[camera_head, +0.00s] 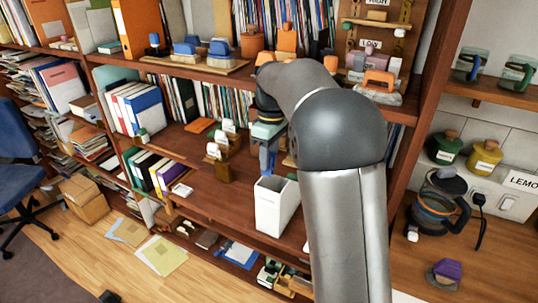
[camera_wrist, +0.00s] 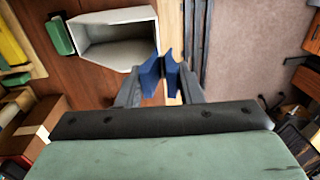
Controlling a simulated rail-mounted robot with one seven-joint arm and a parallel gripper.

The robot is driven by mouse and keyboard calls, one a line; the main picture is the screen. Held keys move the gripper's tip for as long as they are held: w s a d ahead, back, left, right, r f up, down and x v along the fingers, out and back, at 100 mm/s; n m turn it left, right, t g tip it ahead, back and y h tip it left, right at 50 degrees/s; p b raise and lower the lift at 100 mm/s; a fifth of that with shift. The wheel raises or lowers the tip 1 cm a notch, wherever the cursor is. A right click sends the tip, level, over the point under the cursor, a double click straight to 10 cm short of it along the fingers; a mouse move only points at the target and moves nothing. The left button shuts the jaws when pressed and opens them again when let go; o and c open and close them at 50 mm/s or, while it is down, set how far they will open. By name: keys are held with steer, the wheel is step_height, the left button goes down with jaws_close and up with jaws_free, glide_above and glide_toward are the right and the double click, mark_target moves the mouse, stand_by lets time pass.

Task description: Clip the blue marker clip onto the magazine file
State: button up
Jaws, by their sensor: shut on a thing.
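The white magazine file (camera_head: 277,210) stands open-topped on the lower wooden shelf, below my gripper. In the wrist view I look down into the file (camera_wrist: 118,17), which lies up and left of my fingers. My gripper (camera_wrist: 158,88) is shut on the blue marker clip (camera_wrist: 149,76), which shows as two blue plates with a gap between them. The clip appears close to the file's right end in the wrist view; I cannot tell whether they touch. In the head view my gripper (camera_head: 268,158) is just above the file's back edge, and my arm hides what lies to its right.
Wooden blocks with white-labelled clips (camera_head: 218,150) stand on the shelf behind the file. Blue and white binders (camera_head: 145,108) stand at left. The upper shelf (camera_head: 200,68) overhangs behind my gripper, and a rack upright (camera_head: 424,110) stands right of my arm.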

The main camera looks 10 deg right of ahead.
mark_target(269, 173)
steer(key=shift+f+b, duration=1.5)
steer(key=shift+f, duration=1.35)
steer(key=shift+r, duration=0.1)
steer(key=shift+r+p, duration=0.2)
steer(key=shift+p, duration=0.15)
steer(key=shift+f+b, duration=0.3)
steer(key=shift+f, duration=0.1)
steer(key=shift+f+b, duration=0.4)
steer(key=shift+f, duration=0.25)
steer(key=shift+o, duration=0.7)
